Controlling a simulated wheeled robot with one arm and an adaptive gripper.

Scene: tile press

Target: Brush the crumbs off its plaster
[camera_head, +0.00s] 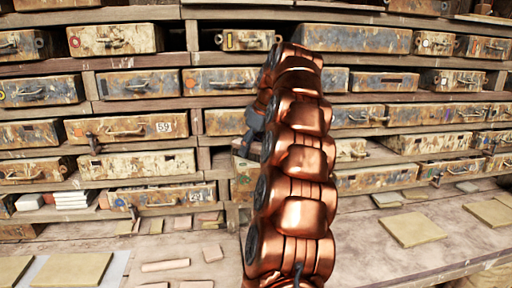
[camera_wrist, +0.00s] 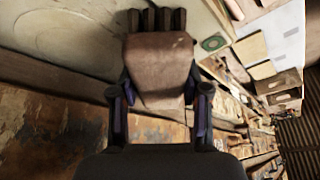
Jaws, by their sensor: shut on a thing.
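My gripper (camera_wrist: 160,88) is shut on a brown, worn block with dark tufts at its far end, which looks like a brush (camera_wrist: 158,62). The fingers press it from both sides in the wrist view. Beyond it, at the upper left, is a pale, smooth surface with a curved line (camera_wrist: 62,35); it may be the plaster, but I cannot tell. Whether the tufts touch it is unclear. No crumbs can be made out. In the head view my copper arm hides most of the gripper and what it holds.
Wooden shelves with worn metal drawers (camera_head: 115,128) fill the back. A wooden bench (camera_head: 350,262) runs in front, with flat tiles (camera_head: 412,229) at right, more tiles (camera_head: 75,270) at left, and small loose pieces between. White blocks (camera_head: 73,199) sit on a low shelf at left.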

